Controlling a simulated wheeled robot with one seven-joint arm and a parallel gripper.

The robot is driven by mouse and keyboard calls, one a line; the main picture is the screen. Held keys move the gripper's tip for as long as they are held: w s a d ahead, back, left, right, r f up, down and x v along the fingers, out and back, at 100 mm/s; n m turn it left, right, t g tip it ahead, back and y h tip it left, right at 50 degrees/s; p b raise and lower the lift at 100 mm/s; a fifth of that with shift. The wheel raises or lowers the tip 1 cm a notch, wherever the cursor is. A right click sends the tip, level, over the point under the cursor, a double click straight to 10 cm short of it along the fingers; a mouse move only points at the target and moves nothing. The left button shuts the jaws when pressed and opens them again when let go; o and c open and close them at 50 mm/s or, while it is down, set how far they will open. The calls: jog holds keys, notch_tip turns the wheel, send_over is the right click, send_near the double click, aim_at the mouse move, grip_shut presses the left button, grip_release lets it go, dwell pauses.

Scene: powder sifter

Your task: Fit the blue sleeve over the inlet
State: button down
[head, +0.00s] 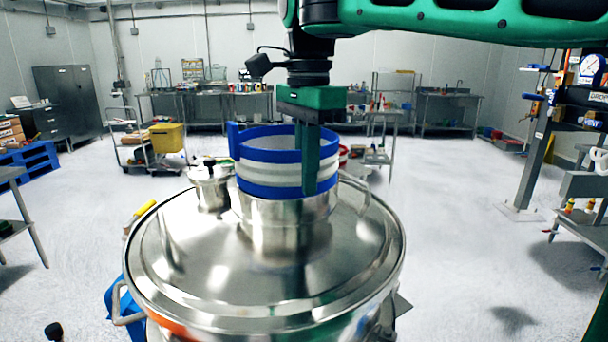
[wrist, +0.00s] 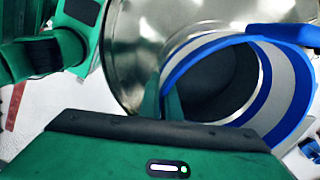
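The blue sleeve (head: 262,172) is a wide ring with blue edges, pale bands and a blue tab at its upper left. It stands roughly upright at the top of the metal inlet (head: 285,230) on the round steel lid. Its lower edge overlaps the inlet's upper rim in the head view; I cannot tell whether it is around the rim or just above it. My gripper (head: 311,188) points down at the sleeve's right front wall. In the wrist view, the sleeve (wrist: 283,115) passes between the green fingers (wrist: 162,104), which appear shut on its wall. The inlet's dark inside shows through the sleeve.
The steel lid (head: 190,265) spreads around the inlet. A small capped metal port (head: 211,188) stands close to the sleeve's left. A yellow-handled item (head: 145,209) is at the lid's left edge. Open floor (head: 460,250) lies to the right; carts and benches stand farther back.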

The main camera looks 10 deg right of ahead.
jog(key=shift+f, duration=0.25)
jog(key=c, duration=2)
grip_release()
jog(key=shift+r, duration=0.5)
notch_tip(320, 180, up, 12)
jog(key=shift+w+r, duration=0.1)
